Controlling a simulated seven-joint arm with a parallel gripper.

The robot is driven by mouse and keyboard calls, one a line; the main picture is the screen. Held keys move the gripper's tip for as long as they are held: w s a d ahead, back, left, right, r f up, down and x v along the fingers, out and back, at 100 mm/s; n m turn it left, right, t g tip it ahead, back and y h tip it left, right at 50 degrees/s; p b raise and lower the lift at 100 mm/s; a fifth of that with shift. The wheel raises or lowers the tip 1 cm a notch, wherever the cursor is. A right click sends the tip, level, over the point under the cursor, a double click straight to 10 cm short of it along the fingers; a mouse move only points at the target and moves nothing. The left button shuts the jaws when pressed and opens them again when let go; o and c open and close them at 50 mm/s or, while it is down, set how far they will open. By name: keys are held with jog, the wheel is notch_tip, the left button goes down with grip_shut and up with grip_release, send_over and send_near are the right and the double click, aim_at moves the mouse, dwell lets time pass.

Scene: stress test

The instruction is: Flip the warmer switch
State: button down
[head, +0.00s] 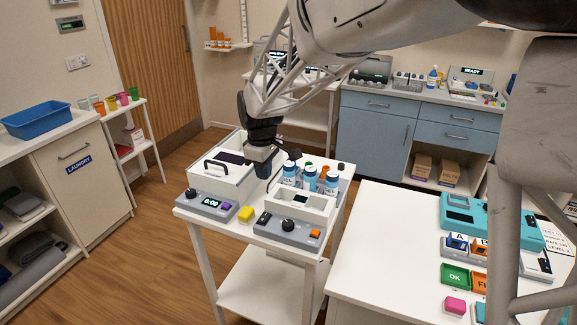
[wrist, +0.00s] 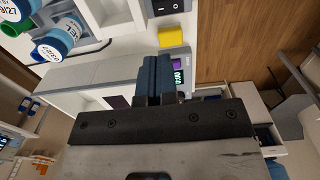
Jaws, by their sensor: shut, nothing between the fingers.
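A bottle unit with a grey front panel (head: 292,232) stands at the front right of the white cart. The panel has a small black rocker switch (head: 265,218) at its left end, a black knob (head: 288,225) and an orange button (head: 315,234). In the wrist view a black rocker switch (wrist: 168,6) shows at the top edge; which way it is tipped I cannot tell. My gripper (head: 263,172) points down above the cart, between the handled white box and the bottles, apart from the switch. Its blue fingers (wrist: 155,62) are together and empty.
A white box with a black handle (head: 215,163) and a panel with a lit display (head: 211,202) stand on the left. A yellow block (head: 245,214) lies between the panels. White-and-blue bottles (head: 310,178) stand behind the switch panel. A white table (head: 385,240) is at right.

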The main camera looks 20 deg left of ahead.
aim_at(264, 217)
notch_tip(264, 217, down, 13)
jog(key=shift+f, duration=0.1)
dwell(0.6)
dwell(0.3)
jog(key=shift+w+f, duration=0.1)
jog(key=shift+s, duration=0.3)
jog(key=shift+s+r, duration=0.3)
jog(key=shift+s, duration=0.15)
jog(key=shift+r, duration=0.15)
dwell(0.4)
notch_tip(264, 217, up, 14)
jog(key=w, duration=0.1)
jog(key=shift+w, duration=0.4)
